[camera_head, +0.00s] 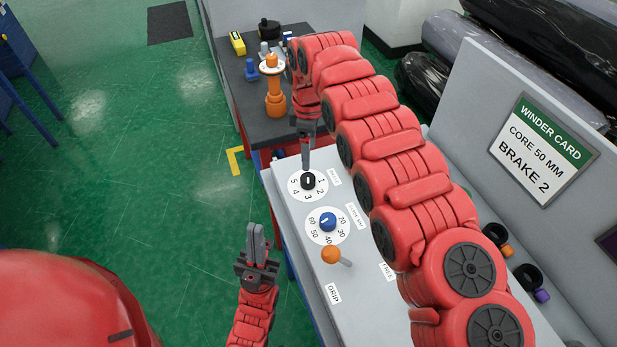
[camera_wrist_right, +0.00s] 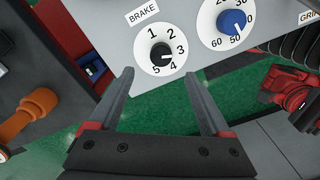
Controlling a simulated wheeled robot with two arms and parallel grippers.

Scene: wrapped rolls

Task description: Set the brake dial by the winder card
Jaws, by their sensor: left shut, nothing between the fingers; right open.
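The winder card (camera_head: 540,150) on the grey panel reads "CORE 50 MM" and "BRAKE 2". The brake dial (camera_head: 308,180) is a black knob on a white disc numbered 1 to 5. It also shows in the right wrist view (camera_wrist_right: 160,53); I cannot tell for sure which number its mark points at. My right gripper (camera_head: 306,167) is open above the dial. In the right wrist view its fingers (camera_wrist_right: 159,72) are apart and the knob appears beyond their tips, not held. My left gripper (camera_head: 255,235) is shut and empty, left of the console's near edge.
A blue dial (camera_head: 328,222) and an orange-topped lever (camera_head: 331,255) marked GRIP sit on the console (camera_head: 370,310), close to the brake dial. A dark table (camera_head: 256,125) with an orange spindle (camera_head: 274,95) stands behind. Wrapped rolls (camera_head: 500,70) lie behind the panel.

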